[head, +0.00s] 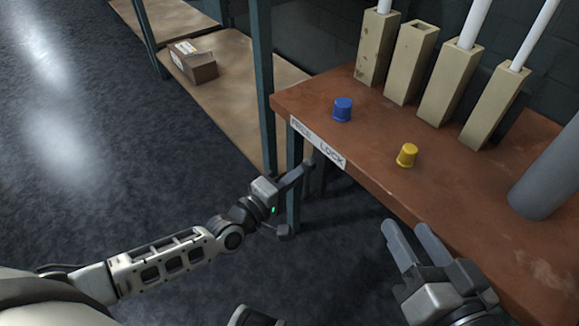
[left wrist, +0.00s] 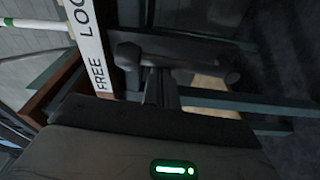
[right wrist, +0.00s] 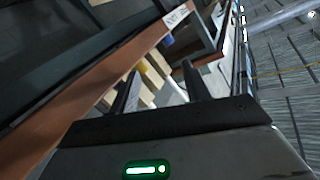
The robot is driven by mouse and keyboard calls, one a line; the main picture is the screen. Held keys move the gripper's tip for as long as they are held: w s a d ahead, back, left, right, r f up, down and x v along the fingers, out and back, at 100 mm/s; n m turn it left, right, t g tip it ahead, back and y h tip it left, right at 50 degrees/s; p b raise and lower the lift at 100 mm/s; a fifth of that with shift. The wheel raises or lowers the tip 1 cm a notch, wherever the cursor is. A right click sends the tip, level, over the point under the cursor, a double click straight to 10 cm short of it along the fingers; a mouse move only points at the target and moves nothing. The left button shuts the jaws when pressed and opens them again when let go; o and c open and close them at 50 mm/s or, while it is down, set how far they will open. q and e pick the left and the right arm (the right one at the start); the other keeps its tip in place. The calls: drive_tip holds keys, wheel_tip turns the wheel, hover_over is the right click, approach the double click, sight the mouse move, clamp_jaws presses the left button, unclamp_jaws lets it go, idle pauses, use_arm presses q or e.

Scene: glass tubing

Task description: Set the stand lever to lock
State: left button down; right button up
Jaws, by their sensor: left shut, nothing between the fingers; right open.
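A white label (head: 318,143) reading FREE and LOCK is on the front edge of the brown bench; it also shows in the left wrist view (left wrist: 88,45). A dark bar, seemingly the stand lever (left wrist: 212,60), lies crosswise just ahead of my left fingers in the left wrist view. My left gripper (head: 306,169) is shut and empty, just below the label near its LOCK end. Its fingertips (left wrist: 160,75) are close to the bar; I cannot tell whether they touch, nor which word the lever points to. My right gripper (head: 408,226) is open and empty, in front of the bench edge.
A blue cap (head: 343,110) and a yellow cap (head: 407,155) stand on the bench (head: 455,205). Several wooden blocks (head: 447,85), most holding white tubes, stand behind. A grey cylinder (head: 550,180) is at right. A cardboard box (head: 195,65) lies on a low shelf. The floor at left is clear.

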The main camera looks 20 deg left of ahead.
sight(306, 190)
use_arm(q)
drive_tip(key=d+m, duration=0.1)
drive_tip(key=m, duration=0.1)
drive_tip(key=s+d+m+p, duration=0.1)
drive_tip(key=m, duration=0.1)
drive_tip(key=shift+s+d, duration=0.15)
drive_tip(key=shift+s, duration=0.15)
drive_tip(key=shift+s+d+f+m+h, duration=0.3)
drive_tip(key=shift+d+m, duration=0.15)
drive_tip(key=shift+m, duration=0.35)
use_arm(e)
drive_tip(key=shift+s+d+f+n+h, duration=0.15)
drive_tip(key=shift+d+f+n+h, duration=0.05)
drive_tip(key=shift+f+n+h, duration=0.1)
